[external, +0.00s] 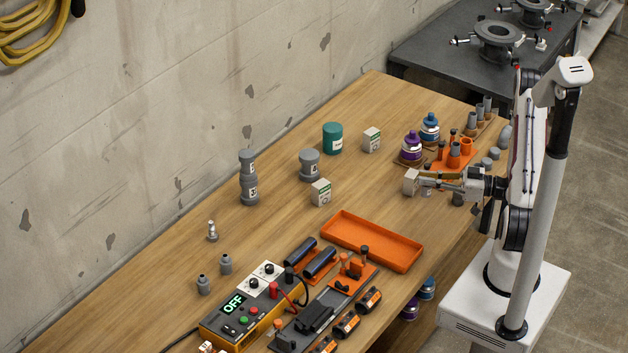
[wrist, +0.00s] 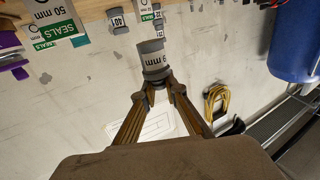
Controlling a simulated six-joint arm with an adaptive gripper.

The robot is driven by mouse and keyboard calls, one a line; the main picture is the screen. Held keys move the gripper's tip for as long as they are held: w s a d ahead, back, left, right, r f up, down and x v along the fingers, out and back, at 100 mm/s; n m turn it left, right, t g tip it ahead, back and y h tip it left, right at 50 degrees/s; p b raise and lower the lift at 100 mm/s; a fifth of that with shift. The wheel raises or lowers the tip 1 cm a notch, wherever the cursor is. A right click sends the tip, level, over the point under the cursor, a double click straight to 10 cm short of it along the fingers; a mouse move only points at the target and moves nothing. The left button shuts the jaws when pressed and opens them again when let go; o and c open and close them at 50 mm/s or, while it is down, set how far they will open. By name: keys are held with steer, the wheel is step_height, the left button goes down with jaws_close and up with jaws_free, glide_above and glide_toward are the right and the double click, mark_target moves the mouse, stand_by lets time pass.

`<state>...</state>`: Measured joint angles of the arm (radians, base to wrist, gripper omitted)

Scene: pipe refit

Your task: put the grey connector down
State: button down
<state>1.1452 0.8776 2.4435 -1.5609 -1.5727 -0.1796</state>
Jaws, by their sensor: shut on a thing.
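My gripper (external: 421,182) is shut on the grey connector (external: 410,183), a short grey cylinder with a wide white label. In the wrist view the connector (wrist: 152,60) sits between the two fingertips (wrist: 164,88), its label reading "mm" and part of a number. It appears held above the table, near the right edge in the external view. Nothing visible supports it from below. Another labelled grey connector (external: 309,167) stands farther back on the table. A taller grey stack (external: 248,180) stands to its left.
Seal boxes (external: 372,139) (external: 320,193) and a teal jar (external: 332,139) stand beyond my gripper. Purple and blue parts (external: 411,148) and an orange rack (external: 453,160) crowd the right side. An orange tray (external: 372,257) lies in front. Bare wood lies between tray and boxes.

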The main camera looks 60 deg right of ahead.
mark_target(426, 195)
steer(key=shift+f, duration=0.15)
steer(key=shift+f, duration=2.75)
steer(key=shift+f, duration=1.9)
steer(key=shift+f, duration=0.2)
steer(key=c, duration=2.1)
jaws_free()
steer(key=shift+s, duration=0.1)
